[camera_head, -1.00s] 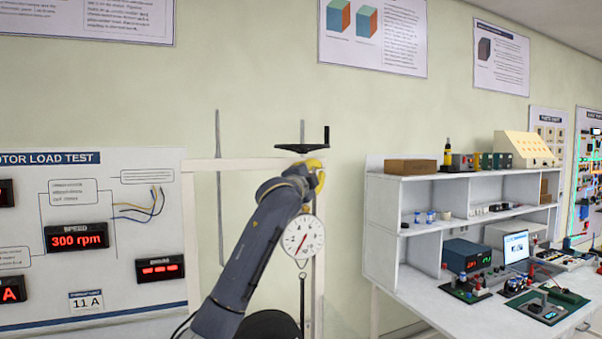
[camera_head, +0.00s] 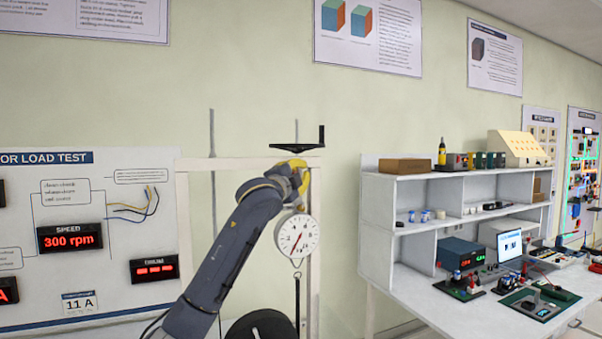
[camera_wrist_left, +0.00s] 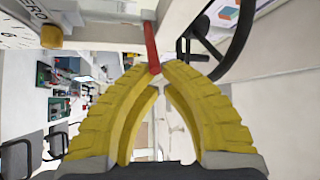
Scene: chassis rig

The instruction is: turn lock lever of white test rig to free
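The white test rig (camera_head: 314,250) is an upright white frame with a black handwheel (camera_head: 297,147) on top and a round white dial gauge (camera_head: 297,236) hanging in it. Its lock lever (camera_wrist_left: 151,45) is a red bar in the left wrist view; I cannot make it out in the head view. My left gripper (camera_head: 302,172) has yellow fingers, just under the handwheel and above the dial. In the left wrist view its fingertips (camera_wrist_left: 158,72) come together at the lever's free end and appear shut on it. My right gripper is not in view.
A motor load test panel (camera_head: 85,240) stands left of the rig. A white bench with shelves (camera_head: 380,235) stands to the right, holding instruments and a laptop. A dark disc (camera_head: 262,328) is low beside the rig. The handwheel's rim (camera_wrist_left: 240,40) is close to my fingers.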

